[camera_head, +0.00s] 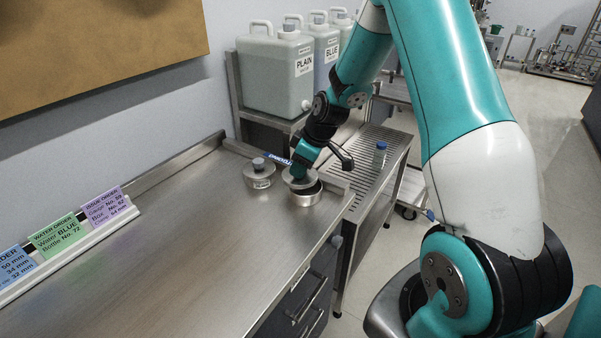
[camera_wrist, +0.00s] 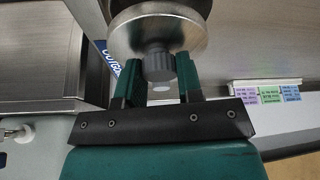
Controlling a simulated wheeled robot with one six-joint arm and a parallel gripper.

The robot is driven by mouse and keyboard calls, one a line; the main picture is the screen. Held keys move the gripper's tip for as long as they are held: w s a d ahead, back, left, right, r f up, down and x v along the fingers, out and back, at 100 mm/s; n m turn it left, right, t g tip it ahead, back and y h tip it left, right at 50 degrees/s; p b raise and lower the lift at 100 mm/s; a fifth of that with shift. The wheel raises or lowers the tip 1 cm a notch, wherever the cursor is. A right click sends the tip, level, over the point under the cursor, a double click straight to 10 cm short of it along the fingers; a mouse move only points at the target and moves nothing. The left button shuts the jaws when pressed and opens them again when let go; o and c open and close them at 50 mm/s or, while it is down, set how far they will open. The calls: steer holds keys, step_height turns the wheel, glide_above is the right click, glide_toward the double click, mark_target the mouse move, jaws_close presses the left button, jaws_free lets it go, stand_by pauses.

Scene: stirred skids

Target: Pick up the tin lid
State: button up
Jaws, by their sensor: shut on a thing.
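The tin lid (camera_wrist: 158,22) is a round metal disc with a grey knob (camera_wrist: 160,68), which sits between my two green fingers in the wrist view. My gripper (camera_wrist: 160,75) is shut on that knob. In the head view my gripper (camera_head: 298,172) points down at the bench's far right corner, with the lid (camera_head: 301,183) under it. The lid is over a short round metal tin (camera_head: 307,199), and part of the tin's open, dark inside shows below the lid. The lid looks raised off the tin's rim.
A second tin (camera_head: 259,179) with a knobbed lid stands just left. Large jugs (camera_head: 277,72) labelled PLAIN and BLUE stand on a shelf behind. A small blue-capped bottle (camera_head: 380,157) stands on the grated side table. Order cards (camera_head: 58,235) line the bench's left; its middle is clear.

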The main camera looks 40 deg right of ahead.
step_height(320, 180, up, 17)
steer(key=b, duration=0.1)
steer(key=p, duration=0.3)
glide_above(306, 177)
steer(key=shift+n, duration=0.3)
step_height(306, 177, down, 12)
steer(key=shift+f, duration=0.1)
steer(key=shift+s+f+b, duration=0.1)
steer(key=shift+f+b, duration=2.3)
steer(key=shift+f, duration=0.8)
steer(key=shift+f, duration=0.15)
steer(key=o, duration=1.5)
